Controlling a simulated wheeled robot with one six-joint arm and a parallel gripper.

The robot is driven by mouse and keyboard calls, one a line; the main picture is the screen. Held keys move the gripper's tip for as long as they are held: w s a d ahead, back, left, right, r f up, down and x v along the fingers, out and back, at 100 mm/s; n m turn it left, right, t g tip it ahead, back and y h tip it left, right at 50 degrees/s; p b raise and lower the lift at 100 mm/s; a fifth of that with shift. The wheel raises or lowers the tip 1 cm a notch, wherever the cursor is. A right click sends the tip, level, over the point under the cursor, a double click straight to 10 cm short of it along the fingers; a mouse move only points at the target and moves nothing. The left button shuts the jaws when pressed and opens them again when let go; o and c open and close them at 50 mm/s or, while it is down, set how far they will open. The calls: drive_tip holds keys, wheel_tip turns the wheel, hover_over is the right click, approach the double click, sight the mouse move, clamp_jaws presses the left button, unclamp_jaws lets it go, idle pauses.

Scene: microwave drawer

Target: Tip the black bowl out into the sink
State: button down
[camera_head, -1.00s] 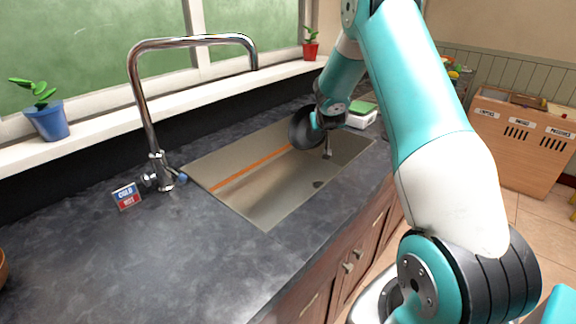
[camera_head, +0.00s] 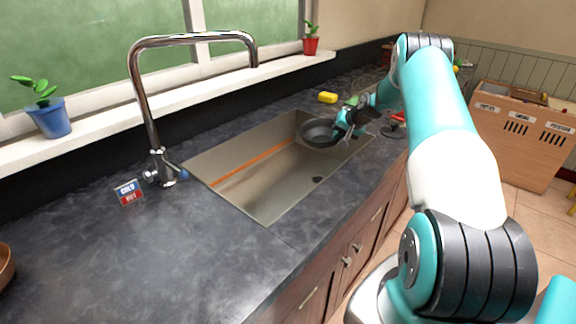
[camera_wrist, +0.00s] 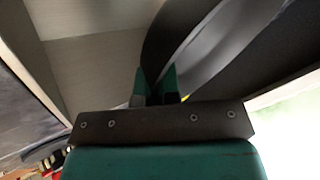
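The black bowl (camera_head: 318,134) is over the far right part of the sink (camera_head: 232,163) in the head view. Its opening faces up with a slight tilt, and its dark inside shows no contents. My gripper (camera_head: 347,127) is at the bowl's right rim. In the wrist view my gripper's fingertips (camera_wrist: 155,83) are closed on the rim of the bowl (camera_wrist: 170,40). Whether the bowl's underside touches the sink cannot be told.
A chrome faucet (camera_head: 146,95) arches at the sink's left back. A yellow sponge (camera_head: 327,97) lies behind the sink. A hot/cold sign (camera_head: 129,191) stands left of the faucet. A brown bowl (camera_head: 5,268) is at the left edge. The front counter is clear.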

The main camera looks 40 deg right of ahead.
drive_tip(key=shift+r+p, duration=1.1)
drive_tip(key=shift+r, duration=0.95)
drive_tip(key=shift+f, duration=0.1)
